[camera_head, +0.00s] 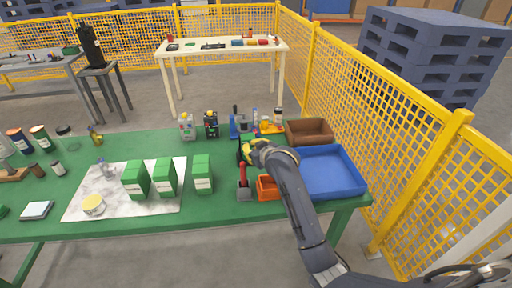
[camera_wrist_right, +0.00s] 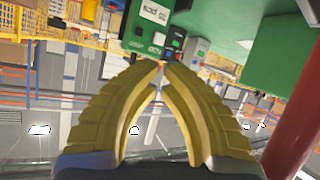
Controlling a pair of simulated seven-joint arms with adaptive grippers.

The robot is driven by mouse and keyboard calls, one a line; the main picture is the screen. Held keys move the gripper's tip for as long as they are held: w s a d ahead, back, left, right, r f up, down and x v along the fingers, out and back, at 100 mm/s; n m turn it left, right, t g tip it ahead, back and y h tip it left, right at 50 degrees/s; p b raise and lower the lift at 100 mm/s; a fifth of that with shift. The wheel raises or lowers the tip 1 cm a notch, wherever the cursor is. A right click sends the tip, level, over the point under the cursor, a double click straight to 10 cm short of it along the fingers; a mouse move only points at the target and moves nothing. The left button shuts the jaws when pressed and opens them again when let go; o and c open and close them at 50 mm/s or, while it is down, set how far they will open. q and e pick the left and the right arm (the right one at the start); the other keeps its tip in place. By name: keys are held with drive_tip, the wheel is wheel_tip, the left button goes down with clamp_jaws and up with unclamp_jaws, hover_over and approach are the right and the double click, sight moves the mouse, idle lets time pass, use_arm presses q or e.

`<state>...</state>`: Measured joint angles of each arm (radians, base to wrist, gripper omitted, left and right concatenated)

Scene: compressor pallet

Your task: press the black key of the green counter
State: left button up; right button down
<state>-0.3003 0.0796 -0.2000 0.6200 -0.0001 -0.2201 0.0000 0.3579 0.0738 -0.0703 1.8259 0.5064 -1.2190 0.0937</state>
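The green counter (camera_wrist_right: 148,30) shows at the top of the right wrist view. It has a dark green body, a white panel with text and a few small marks near its lower edge; I cannot tell for sure which is the black key. In the head view it is mostly hidden by my right gripper (camera_head: 243,153). In the wrist view the yellow fingers of my right gripper (camera_wrist_right: 163,64) have their tips together with nothing between them, just below the counter in the picture. I cannot tell whether they touch it. My left gripper is not in view.
A red lever on a grey base (camera_head: 243,183) and an orange bin (camera_head: 268,188) stand close to my right gripper. A blue tray (camera_head: 330,172) and brown bin (camera_head: 310,132) lie right. Green boxes (camera_head: 203,174) stand left. Small devices (camera_head: 211,124) stand behind.

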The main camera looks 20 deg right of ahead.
drive_tip(key=shift+n+g+h, duration=0.5)
drive_tip(key=shift+n+g, duration=0.1)
drive_tip(key=shift+g, duration=0.3)
drive_tip(key=s+f, duration=0.3)
drive_tip(key=f, duration=0.2)
drive_tip(key=s+f, duration=0.2)
drive_tip(key=shift+s+d+f, duration=0.15)
drive_tip(key=shift+s, duration=0.15)
drive_tip(key=shift+w, duration=0.15)
drive_tip(key=shift+w+d, duration=0.25)
drive_tip(key=shift+w, duration=1.15)
drive_tip(key=shift+w+d, duration=0.25)
drive_tip(key=shift+w, duration=1.1)
drive_tip(key=shift+w+d, duration=0.25)
drive_tip(key=shift+w, duration=1.15)
drive_tip(key=shift+w+d, duration=0.15)
drive_tip(key=shift+w, duration=0.8)
drive_tip(key=shift+s, duration=0.9)
drive_tip(key=shift+s+a, duration=0.1)
drive_tip(key=shift+a, duration=0.1)
drive_tip(key=shift+s+a, duration=0.2)
drive_tip(key=shift+s, duration=1)
drive_tip(key=shift+s+a, duration=0.2)
drive_tip(key=shift+s, duration=1)
